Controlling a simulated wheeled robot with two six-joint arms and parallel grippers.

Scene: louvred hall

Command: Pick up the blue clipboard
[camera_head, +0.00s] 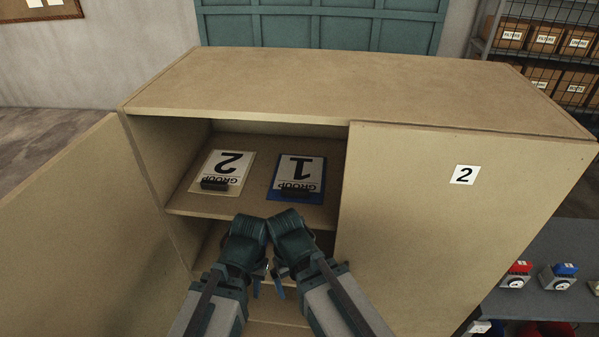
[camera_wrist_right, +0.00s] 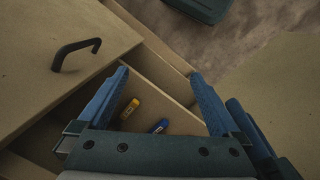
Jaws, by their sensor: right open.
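The blue clipboard (camera_head: 299,180) lies flat on the upper shelf of the open left side of a cabinet, in the head view. Its white sheet reads "GROUP 1" upside down, and its dark clip faces me. My left gripper (camera_head: 264,281) and the adjacent right arm are below and in front of this shelf, apart from the clipboard. The head view does not show clearly whether the left jaws are open. My right gripper (camera_wrist_right: 159,76) is open and empty in the right wrist view. The clipboard is not visible in that view.
A yellow clipboard (camera_head: 222,172), marked "GROUP 2", lies left of the blue one. The cabinet's left door (camera_head: 85,235) is swung open; the right door (camera_head: 455,230), marked "2", is closed. A yellow item (camera_wrist_right: 130,108) and a blue item (camera_wrist_right: 158,126) lie inside a compartment below.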

